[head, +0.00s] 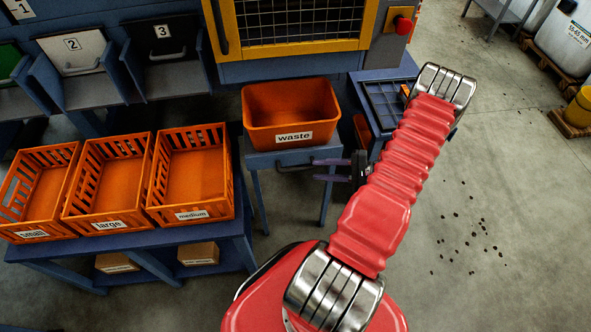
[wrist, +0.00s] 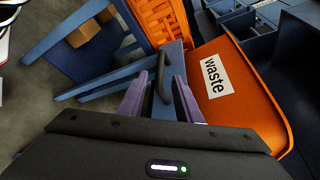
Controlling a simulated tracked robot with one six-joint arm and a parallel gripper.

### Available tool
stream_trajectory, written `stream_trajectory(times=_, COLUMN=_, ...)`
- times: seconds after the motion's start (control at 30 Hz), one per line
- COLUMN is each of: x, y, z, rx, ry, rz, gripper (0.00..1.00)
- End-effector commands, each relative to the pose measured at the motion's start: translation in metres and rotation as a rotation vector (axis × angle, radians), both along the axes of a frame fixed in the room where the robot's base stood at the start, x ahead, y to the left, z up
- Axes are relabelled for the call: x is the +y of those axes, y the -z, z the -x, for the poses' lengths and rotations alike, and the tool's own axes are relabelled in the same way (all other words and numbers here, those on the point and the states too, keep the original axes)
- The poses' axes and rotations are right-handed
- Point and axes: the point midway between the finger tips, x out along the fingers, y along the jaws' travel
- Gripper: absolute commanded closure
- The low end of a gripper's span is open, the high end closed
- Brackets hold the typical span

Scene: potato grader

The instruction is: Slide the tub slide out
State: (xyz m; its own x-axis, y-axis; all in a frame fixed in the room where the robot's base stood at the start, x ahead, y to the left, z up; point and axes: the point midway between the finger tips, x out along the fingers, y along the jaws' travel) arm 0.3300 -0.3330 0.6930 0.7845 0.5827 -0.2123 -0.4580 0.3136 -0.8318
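The orange waste tub (head: 291,112), with a white "waste" label, sits on the blue tub slide (head: 262,160). The slide has a dark bar handle (head: 290,168) on its front. In the wrist view the handle (wrist: 162,88) shows between my two purple fingers, with gaps to them. My gripper (head: 315,170) is open, its fingers apart at the right end of the handle. It also shows in the wrist view (wrist: 160,78). Whether the fingertips reach past the bar, or touch the slide front, I cannot tell.
Orange crates labelled small (head: 36,232), large (head: 78,210) and medium (head: 160,203) stand on a blue table at left. The grader's yellow-framed mesh window (head: 300,18) is behind the tub. A blue bench (head: 392,100) is right of the tub.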

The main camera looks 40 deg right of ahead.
Motion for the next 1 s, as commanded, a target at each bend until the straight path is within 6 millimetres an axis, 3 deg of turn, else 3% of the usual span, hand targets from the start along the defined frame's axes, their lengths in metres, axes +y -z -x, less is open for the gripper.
stream_trajectory(times=0.53, x=0.048, y=0.017, z=-0.063, rx=0.001, ry=-0.002, rz=-0.001, gripper=0.69)
stream_trajectory(times=1.0, x=0.054, y=0.02, z=-0.072, rx=0.001, ry=0.0, rz=0.0, gripper=0.7)
